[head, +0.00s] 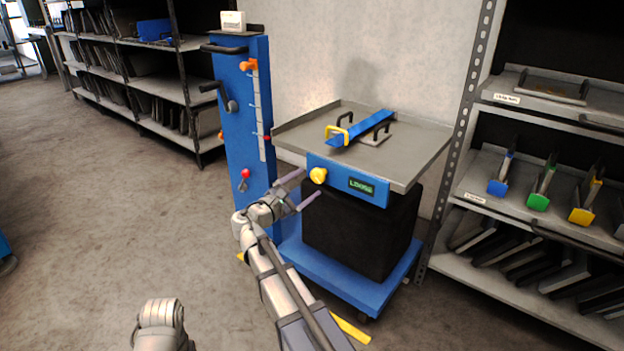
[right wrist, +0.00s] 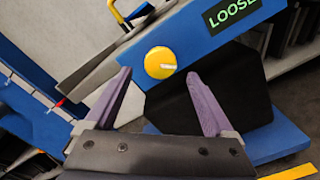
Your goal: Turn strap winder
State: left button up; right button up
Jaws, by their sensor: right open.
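The strap winder is a round yellow knob (head: 318,175) on the blue front panel (head: 334,181) of the lift cart; it also shows in the right wrist view (right wrist: 159,62). A pale mark points to the right on its face. A green display (head: 362,186) beside it reads "LOOSE". My right gripper (head: 311,182) is open and empty, its two purple fingers pointing at the panel. In the right wrist view the knob shows between and just beyond the fingertips (right wrist: 158,74), apart from them. My left gripper is out of view.
A grey tray table (head: 420,160) above the panel holds a blue die with a yellow handle (head: 358,128). A blue column (head: 243,130) with levers stands to the left. Shelving with coloured dies (head: 538,202) is at the right. Open floor (head: 110,230) lies left.

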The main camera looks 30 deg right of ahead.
aim_at(316, 177)
jog(key=shift+x, duration=2.25)
jog(key=c, duration=1.3)
jog(key=shift+c, duration=0.2)
jog(key=shift+m, duration=3.4)
